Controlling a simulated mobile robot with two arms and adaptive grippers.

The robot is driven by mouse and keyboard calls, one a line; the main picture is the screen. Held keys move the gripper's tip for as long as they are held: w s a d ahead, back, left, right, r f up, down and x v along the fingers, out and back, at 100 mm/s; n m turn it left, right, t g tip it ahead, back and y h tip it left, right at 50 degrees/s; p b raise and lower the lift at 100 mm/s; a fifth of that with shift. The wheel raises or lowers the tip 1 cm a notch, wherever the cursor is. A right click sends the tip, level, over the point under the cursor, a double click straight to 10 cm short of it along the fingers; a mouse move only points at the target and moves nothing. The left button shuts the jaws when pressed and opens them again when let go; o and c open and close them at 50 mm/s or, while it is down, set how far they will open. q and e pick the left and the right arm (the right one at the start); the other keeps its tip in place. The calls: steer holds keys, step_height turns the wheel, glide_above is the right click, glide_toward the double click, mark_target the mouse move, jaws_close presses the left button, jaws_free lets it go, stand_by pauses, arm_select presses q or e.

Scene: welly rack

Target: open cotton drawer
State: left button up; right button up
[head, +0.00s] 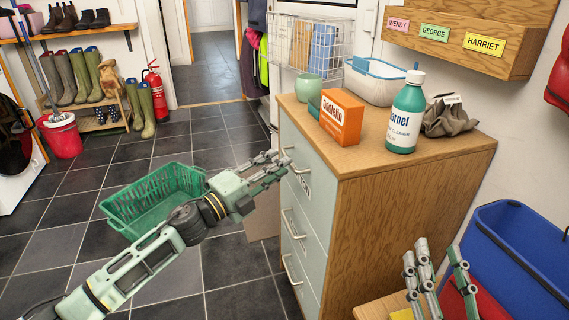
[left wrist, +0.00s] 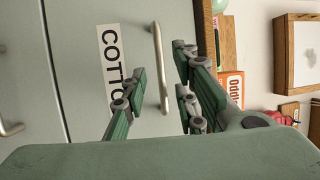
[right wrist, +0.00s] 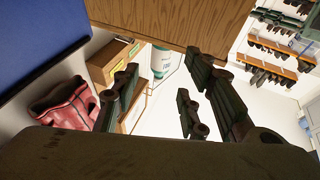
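The cotton drawer is the top drawer (head: 319,172) of the pale grey-green chest. It looks shut. In the left wrist view its front (left wrist: 183,20) carries a white label (left wrist: 110,55) reading "COTTO", the rest hidden by a finger. Its metal bar handle (left wrist: 158,50) shows between my left fingers; I cannot tell if they touch it. My left gripper (head: 276,163) is open at the drawer front and partly covers the handle and label in the head view. My right gripper (head: 438,268) is open and empty, beside the chest's wooden side; it also shows in the right wrist view (right wrist: 160,85).
An orange box (head: 341,118), a cleaner bottle (head: 405,115), a green cup (head: 307,87) and a white basket (head: 375,82) stand on the chest top. A green crate (head: 150,195) is on the floor behind my left arm. A blue bin (head: 520,250) is near my right gripper.

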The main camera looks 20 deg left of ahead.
arm_select(q)
steer(key=shift+x, duration=1.35)
steer(key=shift+c, duration=0.4)
jaws_close()
